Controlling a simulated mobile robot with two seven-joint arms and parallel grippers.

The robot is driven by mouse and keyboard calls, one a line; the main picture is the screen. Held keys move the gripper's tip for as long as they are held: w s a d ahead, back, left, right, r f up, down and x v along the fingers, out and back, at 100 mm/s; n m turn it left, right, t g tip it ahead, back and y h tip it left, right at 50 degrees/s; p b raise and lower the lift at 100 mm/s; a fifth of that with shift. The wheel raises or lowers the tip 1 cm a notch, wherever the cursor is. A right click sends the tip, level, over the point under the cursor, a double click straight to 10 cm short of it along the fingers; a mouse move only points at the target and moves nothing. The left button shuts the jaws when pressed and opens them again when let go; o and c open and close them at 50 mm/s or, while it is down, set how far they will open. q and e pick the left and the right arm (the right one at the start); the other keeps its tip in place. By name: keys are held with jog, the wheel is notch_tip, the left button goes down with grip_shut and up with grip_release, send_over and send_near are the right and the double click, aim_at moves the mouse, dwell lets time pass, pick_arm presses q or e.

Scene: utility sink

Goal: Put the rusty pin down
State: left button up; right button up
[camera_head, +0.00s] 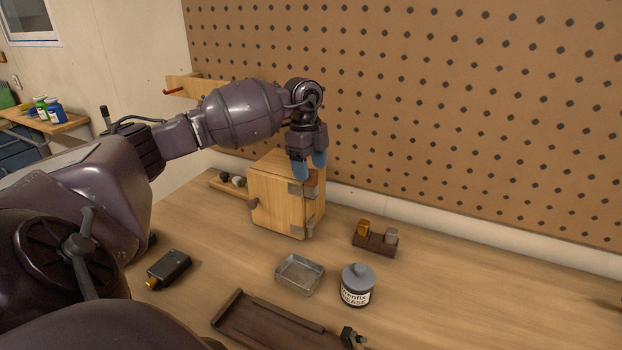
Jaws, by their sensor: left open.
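My left gripper (310,166), with blue fingertips, points down at the top right edge of a small wooden cabinet (272,203). It is open, with its fingertips close over the cabinet's upper hinge (297,189). A reddish-brown piece (312,178) shows just below the fingertips; I cannot tell whether it is the rusty pin or part of the hinge. No other pin can be made out. A small metal tray (300,259) on the bench in front of the cabinet looks empty. My right gripper is not in view.
A grey-lidded grease jar (357,288) stands right of the metal tray. A dark block (375,243) holds two small pieces behind it. A dark wooden tray (262,321) lies at the front, and a black box (169,269) at left. The bench's right side is clear; a pegboard (450,110) stands behind.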

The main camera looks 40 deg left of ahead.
aim_at(311, 183)
pick_arm(q)
notch_tip(311, 183, down, 3)
jog(key=shift+d+r, duration=0.15)
jog(key=shift+r, duration=0.05)
jog(key=c, duration=1.1)
jog(key=shift+r, duration=0.15)
